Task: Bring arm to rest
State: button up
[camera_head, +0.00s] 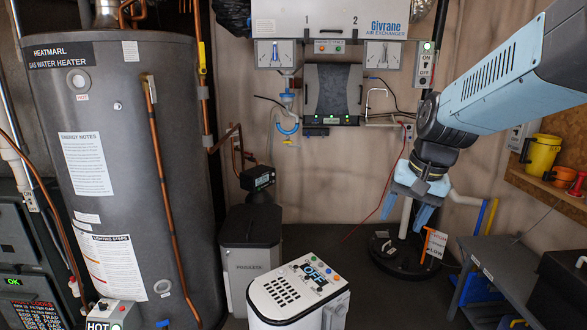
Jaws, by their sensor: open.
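My arm (500,90) comes in from the upper right, blue and grey with a black wrist. My gripper (408,214) hangs at its end with two blue fingers pointing down, spread apart. No object shows between the fingers. The gripper is in front of a dark round base with a pole (398,258), apart from the white unit below and to its left.
A tall grey water heater (115,170) fills the left. A white unit (298,290) reading OFF stands front centre, a grey bin (250,255) behind it. The Givrane air exchanger (330,20) hangs above. A grey bench (520,270) and wooden shelf (550,185) are at right.

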jog(key=s+d+r+n+t+h, duration=0.1)
jog(key=s+r+n+t, duration=0.2)
jog(key=s, duration=0.8)
jog(key=shift+r+n+h, duration=0.4)
jog(key=shift+n, duration=0.1)
jog(key=shift+d, duration=0.1)
